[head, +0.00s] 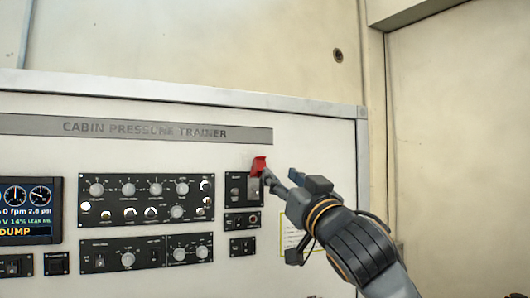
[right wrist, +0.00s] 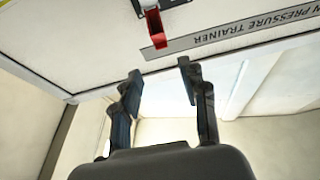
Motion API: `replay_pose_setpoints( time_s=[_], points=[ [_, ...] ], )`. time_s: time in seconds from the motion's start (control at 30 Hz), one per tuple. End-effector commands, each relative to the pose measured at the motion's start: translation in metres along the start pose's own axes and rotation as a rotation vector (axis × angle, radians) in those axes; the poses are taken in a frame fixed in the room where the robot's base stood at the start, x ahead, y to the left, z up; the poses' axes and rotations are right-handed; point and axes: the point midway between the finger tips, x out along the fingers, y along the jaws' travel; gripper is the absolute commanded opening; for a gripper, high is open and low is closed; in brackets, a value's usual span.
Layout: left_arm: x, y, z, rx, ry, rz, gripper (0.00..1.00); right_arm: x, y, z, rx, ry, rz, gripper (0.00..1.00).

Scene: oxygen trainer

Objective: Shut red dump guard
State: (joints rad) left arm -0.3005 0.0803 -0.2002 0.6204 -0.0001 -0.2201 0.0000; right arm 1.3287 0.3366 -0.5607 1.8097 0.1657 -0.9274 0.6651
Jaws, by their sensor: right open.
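The red dump guard (head: 259,165) stands raised, sticking out from the top of a small switch plate (head: 236,188) on the panel in the head view. In the right wrist view the red guard (right wrist: 155,27) hangs down from the plate, beyond my fingertips and between their lines. My right gripper (head: 280,178) is beside the guard, at its right in the head view. In the right wrist view its two fingers (right wrist: 158,78) are spread apart with nothing between them. I cannot tell in the head view whether a finger touches the guard. My left gripper is not in view.
The white trainer panel (head: 320,130) carries knob modules (head: 146,198) and a lit display (head: 28,210) reading DUMP, left of the guard. Smaller switch plates (head: 242,223) sit below it. A yellow-edged label (head: 292,233) is partly behind my right arm. The panel above the guard is clear.

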Motion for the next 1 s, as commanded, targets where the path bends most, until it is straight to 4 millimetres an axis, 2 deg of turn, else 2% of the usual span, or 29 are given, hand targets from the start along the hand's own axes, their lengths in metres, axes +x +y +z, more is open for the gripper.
replay_pose_setpoints(
  time_s=[0.03,0.1,0.4,0.6,0.9,1.0],
  points=[
    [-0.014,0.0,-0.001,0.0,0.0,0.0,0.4,0.015,0.0,-0.007,0.0,-0.002,0.001,0.43],
    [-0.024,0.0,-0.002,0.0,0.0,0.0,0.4,0.03,0.0,-0.007,-0.001,-0.003,0.0,0.43],
    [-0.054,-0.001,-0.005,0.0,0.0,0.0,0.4,0.084,0.0,-0.004,0.0,-0.002,0.001,0.43],
    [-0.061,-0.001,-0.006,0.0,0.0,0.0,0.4,0.098,0.0,-0.001,0.0,0.0,0.001,0.43],
    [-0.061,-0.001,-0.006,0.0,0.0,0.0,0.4,0.099,0.0,0.0,-0.001,0.001,0.0,0.43],
    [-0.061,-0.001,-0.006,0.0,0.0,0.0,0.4,0.099,0.0,0.0,-0.001,0.001,0.0,0.23]
  ],
)
